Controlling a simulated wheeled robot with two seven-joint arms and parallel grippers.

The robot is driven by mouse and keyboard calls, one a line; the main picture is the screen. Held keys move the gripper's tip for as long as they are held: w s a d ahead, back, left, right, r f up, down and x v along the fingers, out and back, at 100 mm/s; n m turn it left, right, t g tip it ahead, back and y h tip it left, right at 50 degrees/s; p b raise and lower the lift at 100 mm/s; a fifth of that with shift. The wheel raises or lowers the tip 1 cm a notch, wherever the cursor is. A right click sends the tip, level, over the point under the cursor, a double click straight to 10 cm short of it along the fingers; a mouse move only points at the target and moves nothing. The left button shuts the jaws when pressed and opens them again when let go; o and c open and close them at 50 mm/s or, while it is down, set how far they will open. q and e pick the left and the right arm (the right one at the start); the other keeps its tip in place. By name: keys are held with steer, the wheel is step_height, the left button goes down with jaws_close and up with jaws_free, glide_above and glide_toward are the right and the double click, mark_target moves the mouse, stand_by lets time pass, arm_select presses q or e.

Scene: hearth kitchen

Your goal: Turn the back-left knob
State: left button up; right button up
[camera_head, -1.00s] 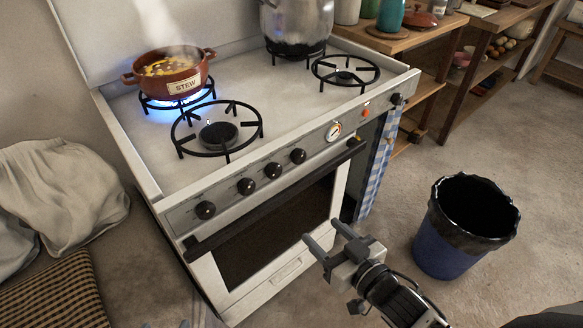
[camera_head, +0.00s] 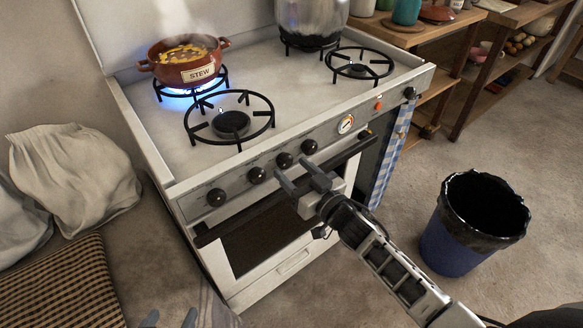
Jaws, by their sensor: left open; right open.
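The stove (camera_head: 170,135) has a front panel with a row of black knobs: the leftmost knob (camera_head: 216,197), a second (camera_head: 256,175), a third (camera_head: 284,160) and a fourth (camera_head: 309,147). I cannot read which burner each serves. The back-left burner (camera_head: 222,81) burns blue under a red stew pot (camera_head: 185,62). My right gripper (camera_head: 290,166) is open and empty, its fingertips close to the third and fourth knobs. I cannot tell whether they touch. My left gripper (camera_head: 169,318) is open at the bottom edge, mostly out of view.
A black oven handle (camera_head: 225,228) runs below the knobs. A steel pot (camera_head: 312,22) stands on the back-right burner. A further knob (camera_head: 409,93) is at the panel's right end. A blue bin (camera_head: 447,245) stands right of my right arm. Pale sacks (camera_head: 75,180) lie left of the stove.

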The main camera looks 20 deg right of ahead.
steer(key=shift+x, duration=0.85)
steer(key=c, duration=1)
steer(key=shift+n, duration=0.4)
steer(key=n, duration=0.2)
steer(key=shift+n, duration=0.4)
steer(key=n, duration=0.3)
steer(key=shift+d+n+b, duration=0.1)
steer(key=shift+n+b, duration=0.25)
steer(key=shift+n, duration=0.05)
steer(key=n+b, duration=0.1)
steer(key=n, duration=0.5)
steer(key=shift+n, duration=0.3)
